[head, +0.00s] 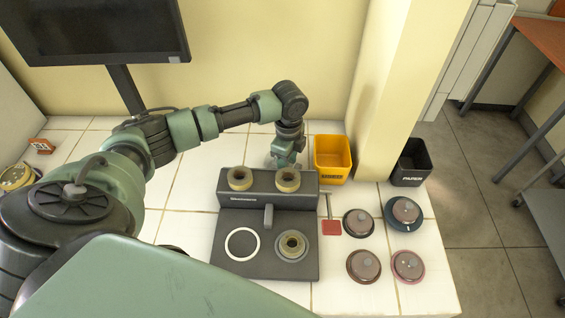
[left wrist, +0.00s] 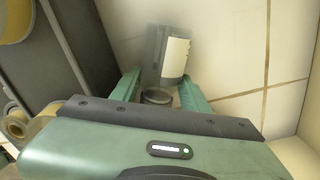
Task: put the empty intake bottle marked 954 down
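In the left wrist view a small bottle (left wrist: 176,58) with a pale label and grey sides lies between and beyond my left gripper's two green fingers. Its round dark mouth (left wrist: 157,95) faces the camera close to the palm. No number is readable on the label. My left gripper (left wrist: 162,80) has a finger on either side of the bottle; whether they touch it is not clear. In the head view the left gripper (head: 284,158) points down over the white tiled top, behind the dark device and left of the yellow bin. The bottle is not distinguishable there. My right gripper is not in view.
The dark device (head: 224,258) holds several tan rings. A yellow bin (head: 332,176) stands right of the gripper, beside a wall column (head: 388,100). Several round lidded items, one a brown one (head: 363,266), sit at the front right. Bare tiles (head: 205,160) lie left of the gripper.

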